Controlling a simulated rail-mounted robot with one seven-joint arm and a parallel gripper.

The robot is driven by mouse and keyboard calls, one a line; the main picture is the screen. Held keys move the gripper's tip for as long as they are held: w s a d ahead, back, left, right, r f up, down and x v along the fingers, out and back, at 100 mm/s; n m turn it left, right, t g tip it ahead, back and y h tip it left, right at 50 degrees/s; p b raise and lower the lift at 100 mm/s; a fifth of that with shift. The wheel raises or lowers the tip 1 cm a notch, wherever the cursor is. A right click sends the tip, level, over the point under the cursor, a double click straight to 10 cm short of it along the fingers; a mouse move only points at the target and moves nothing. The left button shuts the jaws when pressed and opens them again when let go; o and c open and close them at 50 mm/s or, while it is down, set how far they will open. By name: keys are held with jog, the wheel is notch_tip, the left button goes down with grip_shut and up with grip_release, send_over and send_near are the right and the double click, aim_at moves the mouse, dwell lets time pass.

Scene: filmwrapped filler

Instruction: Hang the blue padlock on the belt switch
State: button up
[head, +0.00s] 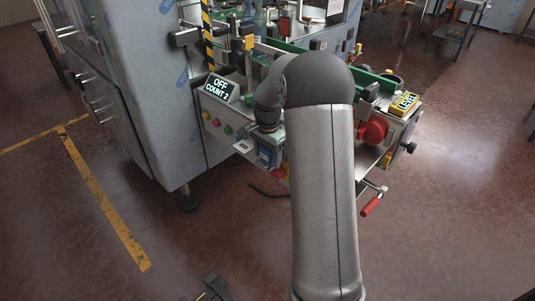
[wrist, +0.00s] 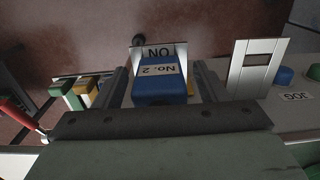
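The blue padlock (wrist: 160,88), labelled "No. 2", is between my gripper's fingers (wrist: 160,85) in the wrist view. A narrow gap shows beside it, and the fingers look open around it. In the head view the padlock (head: 268,155) is at the machine's front panel, below my gripper (head: 266,138), which my arm partly hides.
A white plate with a window (wrist: 258,65) is beside the padlock. A display reading "OFF COUNT 2" (head: 221,88) and several buttons are left on the panel. A red emergency knob (head: 374,131) and red-handled crank (head: 371,206) are on the right. The front floor is mostly clear.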

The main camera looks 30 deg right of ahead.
jog(key=shift+r, duration=0.1)
notch_tip(320, 180, up, 17)
jog(key=shift+r, duration=0.15)
dwell(0.4)
jog(key=s+a+f+n, duration=0.3)
jog(key=s+a+n, duration=0.5)
jog(key=s+a, duration=0.55)
jog(key=s+a+f+n, duration=0.2)
jog(key=s+f+n, duration=0.1)
jog(key=s, duration=0.5)
jog(key=s+a+f+n, duration=0.1)
jog(key=s+f+n, duration=0.2)
jog(key=s, duration=0.5)
jog(key=shift+s+a+f, duration=0.35)
jog(key=shift+s+f, duration=0.05)
jog(key=shift+f, duration=0.1)
